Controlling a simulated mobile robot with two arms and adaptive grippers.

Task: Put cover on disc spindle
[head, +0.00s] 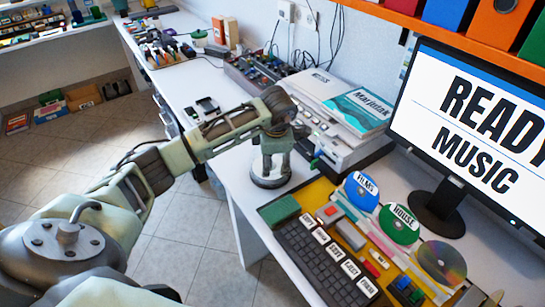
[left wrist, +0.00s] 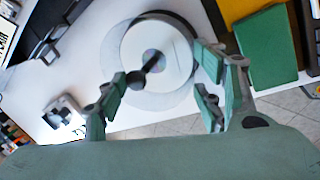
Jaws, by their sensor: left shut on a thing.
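The disc spindle (head: 270,181) stands near the front edge of the white desk, directly below my left gripper (head: 271,155). In the left wrist view, the spindle (left wrist: 155,48) shows a pale disc with a shiny centre and a dark post. A clear cover (left wrist: 187,92) shows there only as faint round outlines around the disc. My left gripper (left wrist: 163,92) is shut on the cover, with fingers on both sides. I cannot tell whether the cover touches the spindle base. A small grey-green piece at the lower right of the head view may be my right gripper (head: 494,300).
A keyboard (head: 325,262) and a yellow mat with disc labels lie to the right. A printer (head: 335,105) stands behind the spindle, and a monitor (head: 480,130) at right. A green box (left wrist: 266,47) lies beside the spindle. Tiled floor shows left of the desk.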

